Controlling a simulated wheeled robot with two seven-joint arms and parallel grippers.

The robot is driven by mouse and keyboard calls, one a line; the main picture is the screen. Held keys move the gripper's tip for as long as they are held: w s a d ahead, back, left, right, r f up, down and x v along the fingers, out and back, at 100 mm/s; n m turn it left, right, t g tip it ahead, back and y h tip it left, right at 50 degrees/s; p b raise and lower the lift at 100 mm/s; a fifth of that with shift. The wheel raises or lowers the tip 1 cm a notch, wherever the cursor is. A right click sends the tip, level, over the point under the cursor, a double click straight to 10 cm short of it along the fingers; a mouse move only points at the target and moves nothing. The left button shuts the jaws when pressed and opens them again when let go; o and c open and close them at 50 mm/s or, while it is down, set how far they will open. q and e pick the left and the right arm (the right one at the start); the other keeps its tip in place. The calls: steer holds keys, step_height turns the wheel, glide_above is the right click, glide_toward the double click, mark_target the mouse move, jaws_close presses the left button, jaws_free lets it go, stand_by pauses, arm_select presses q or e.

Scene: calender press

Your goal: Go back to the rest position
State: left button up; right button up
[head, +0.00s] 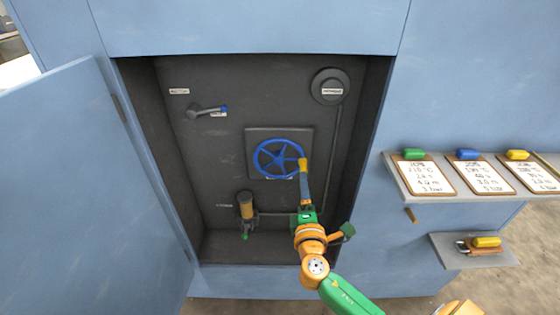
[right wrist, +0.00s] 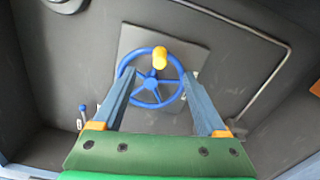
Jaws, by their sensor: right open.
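A blue handwheel (head: 262,160) with a yellow knob (head: 303,164) is mounted on a square plate inside the open dark cabinet. My right gripper (head: 304,180) reaches in from the lower right, and its fingers point at the wheel's right side near the knob. In the right wrist view the fingers (right wrist: 159,74) are spread apart with nothing gripped between them. The blue wheel (right wrist: 148,92) shows behind and between them, and the yellow knob (right wrist: 160,58) lies just beyond the tips. Contact with the wheel cannot be told. My left gripper is not in view.
The cabinet's blue door (head: 85,190) stands open at left. Inside are a blue-tipped lever (head: 205,111), a round gauge-like part (head: 330,86) and an amber cylinder (head: 245,205). At right, a shelf (head: 430,198) holds cards with coloured blocks; a lower shelf (head: 450,258) holds a yellow-topped item.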

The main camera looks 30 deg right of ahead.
stand_by(0.3)
steer(key=s+a+f+m+g+y+p, duration=0.1)
steer(key=s+f+g+y+p, duration=0.1)
steer(key=f, duration=0.5)
steer(key=s+a+f+g+y+p, duration=0.1)
steer(key=s+f+g+y, duration=0.1)
steer(key=f, duration=0.5)
steer(key=s+a+f+m+g+y+p, duration=0.3)
steer(key=s+a+f+m+g, duration=0.15)
steer(key=s+f, duration=0.8)
steer(key=s+a+f+m+g+y+p, duration=0.1)
steer(key=s+a+f+m+g, duration=0.1)
steer(key=s, duration=0.8)
steer(key=s+a+f+m+g+y+p, duration=0.1)
steer(key=s+a+f+m+g, duration=0.2)
steer(key=s, duration=0.6)
steer(key=shift+s+a+m+g+y+p, duration=0.3)
steer(key=shift+s+a+m+g+p, duration=0.1)
steer(key=shift+a+m, duration=0.2)
steer(key=shift+w, duration=0.1)
steer(key=shift+c, duration=0.2)
